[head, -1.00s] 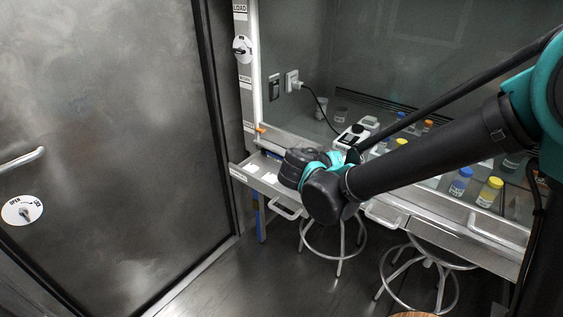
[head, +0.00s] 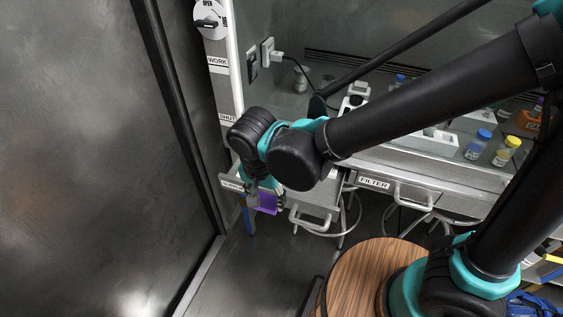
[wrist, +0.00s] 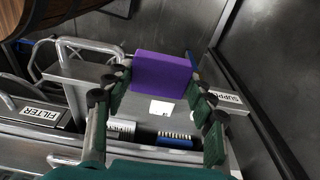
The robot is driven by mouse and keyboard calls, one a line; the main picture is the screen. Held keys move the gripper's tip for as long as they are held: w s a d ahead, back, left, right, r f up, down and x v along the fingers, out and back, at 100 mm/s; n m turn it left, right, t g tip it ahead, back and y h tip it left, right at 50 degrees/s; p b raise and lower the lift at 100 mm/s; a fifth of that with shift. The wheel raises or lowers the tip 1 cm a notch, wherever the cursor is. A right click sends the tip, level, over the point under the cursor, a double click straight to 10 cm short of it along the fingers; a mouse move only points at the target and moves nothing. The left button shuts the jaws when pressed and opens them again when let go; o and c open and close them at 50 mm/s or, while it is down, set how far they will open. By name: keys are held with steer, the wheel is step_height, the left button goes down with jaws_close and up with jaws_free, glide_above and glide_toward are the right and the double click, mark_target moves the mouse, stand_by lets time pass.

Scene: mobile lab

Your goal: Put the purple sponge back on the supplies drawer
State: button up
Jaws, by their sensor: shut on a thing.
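The purple sponge (head: 267,203) is a block held by my gripper (head: 262,198) near the left end of the supplies drawer (head: 231,185). In the wrist view the sponge (wrist: 160,75) sits between the fingertips of my shut gripper (wrist: 160,88). The supplies drawer also shows there, pulled open, with its label (wrist: 224,97) partly hidden by a finger. From the wrist the sponge overlaps the drawer's front end; its height above the drawer is hard to tell. My arm hides much of the drawer in the head view.
Inside the drawer lie a white card (wrist: 161,108) and a blue brush-like item (wrist: 174,140). The filter drawer (head: 374,184) is to the right. A metal stool (head: 350,215) stands below. A steel door (head: 90,160) is at the left. Bottles (head: 478,145) stand in the hood.

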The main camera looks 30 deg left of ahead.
steer(key=w+f, duration=0.1)
steer(key=w, duration=0.5)
steer(key=w+a, duration=0.1)
steer(key=w, duration=0.4)
steer(key=w+a+f, duration=0.1)
steer(key=w, duration=0.5)
steer(key=shift+w+f, duration=0.3)
steer(key=shift+w, duration=0.05)
steer(key=shift+f, duration=2.2)
steer(key=o, duration=1.2)
steer(key=shift+f, duration=0.1)
step_height(320, 180, up, 12)
steer(key=s, duration=0.1)
steer(key=shift+s, duration=0.3)
